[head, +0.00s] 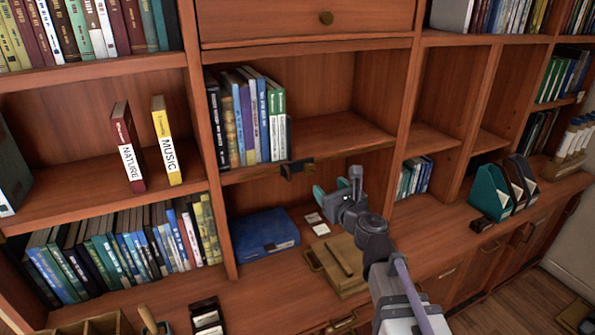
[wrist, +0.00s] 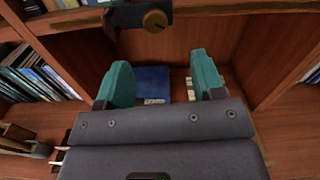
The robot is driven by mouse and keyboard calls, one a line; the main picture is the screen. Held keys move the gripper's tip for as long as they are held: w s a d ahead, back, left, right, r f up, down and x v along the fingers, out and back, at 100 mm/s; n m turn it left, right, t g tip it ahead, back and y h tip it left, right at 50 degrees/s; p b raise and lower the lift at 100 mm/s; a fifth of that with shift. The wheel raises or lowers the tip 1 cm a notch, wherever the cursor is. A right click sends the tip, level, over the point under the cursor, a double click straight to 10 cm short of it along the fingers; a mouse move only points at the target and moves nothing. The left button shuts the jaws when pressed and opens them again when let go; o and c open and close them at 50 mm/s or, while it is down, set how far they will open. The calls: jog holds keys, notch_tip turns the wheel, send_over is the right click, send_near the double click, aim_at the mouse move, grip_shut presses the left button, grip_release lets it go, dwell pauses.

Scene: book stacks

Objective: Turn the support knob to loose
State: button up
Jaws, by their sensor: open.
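The support knob (wrist: 156,21) is a round brass knob on a dark bracket (wrist: 125,17), at the top of the wrist view. In the head view the dark bracket (head: 297,167) sits at the front edge of the middle shelf. A small dark mark shows on the knob's face, but I cannot tell which setting it points to. My gripper (head: 337,186) is in front of and to the right of the bracket, apart from it. Its two teal fingers (wrist: 163,79) are spread with nothing between them, below the knob in the wrist view.
A blue box (head: 263,236) and small white cards lie on the counter under the shelf. A wooden box (head: 340,262) stands below my gripper. Books (head: 248,118) stand on the left of the shelf; its right part is bare. A wooden upright (head: 394,110) stands right of the bay.

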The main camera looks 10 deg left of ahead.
aim_at(311, 170)
jog(key=x, duration=1.1)
jog(key=shift+s+a, duration=0.2)
jog(key=shift+a, duration=0.1)
jog(key=shift+s, duration=0.1)
jog(key=c, duration=0.9)
